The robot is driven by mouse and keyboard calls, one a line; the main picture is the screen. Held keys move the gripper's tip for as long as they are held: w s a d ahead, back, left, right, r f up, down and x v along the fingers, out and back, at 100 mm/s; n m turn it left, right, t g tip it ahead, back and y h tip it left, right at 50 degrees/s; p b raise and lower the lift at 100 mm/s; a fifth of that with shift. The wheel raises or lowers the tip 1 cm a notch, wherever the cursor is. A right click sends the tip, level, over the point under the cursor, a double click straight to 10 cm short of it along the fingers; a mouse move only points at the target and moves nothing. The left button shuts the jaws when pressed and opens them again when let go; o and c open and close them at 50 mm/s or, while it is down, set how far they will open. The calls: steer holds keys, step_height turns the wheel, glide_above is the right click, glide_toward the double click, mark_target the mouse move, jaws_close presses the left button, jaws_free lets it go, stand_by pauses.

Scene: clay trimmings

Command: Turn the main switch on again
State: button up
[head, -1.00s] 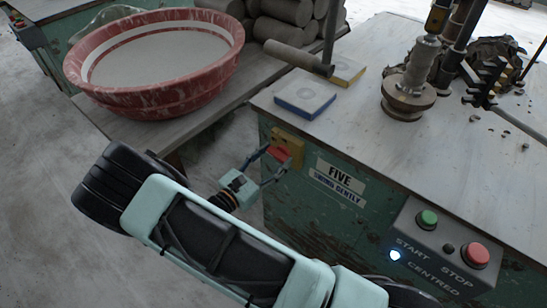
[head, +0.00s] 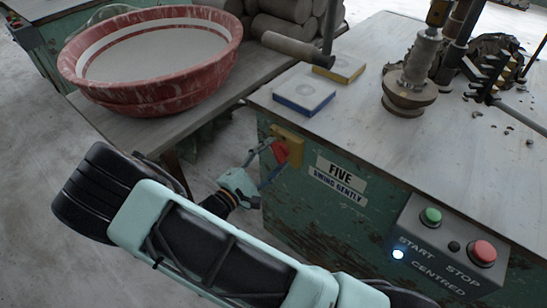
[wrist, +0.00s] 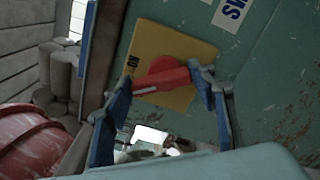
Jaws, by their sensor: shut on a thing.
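The main switch is a red rotary handle (head: 281,152) on a yellow plate (head: 290,140), on the green cabinet's side near its left corner. In the wrist view, the red handle (wrist: 160,80) lies nearly level across the picture. Its left end is close to lettering that seems to read ON on the yellow plate (wrist: 180,40). My gripper (head: 276,156) is at the switch, its blue-padded fingers shut on the handle. In the wrist view, one fingertip of my gripper (wrist: 163,82) sits at each end of the handle.
A grey control box (head: 447,242) with a green start button, a red stop button and a lit lamp is on the cabinet at right. A red basin (head: 150,95) stands on the bench at left. Tools and two small tiles lie on the cabinet top (head: 350,105).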

steer(key=m+b, duration=0.2)
steer(key=m, duration=0.2)
steer(key=shift+s+d+f, duration=0.1)
steer(key=shift+f, duration=0.05)
steer(key=shift+m+b, duration=0.55)
steer(key=shift+m, duration=1.05)
steer(key=o, duration=1.2)
steer(key=shift+c, duration=0.2)
steer(key=shift+s, duration=0.1)
steer(key=v, duration=1.2)
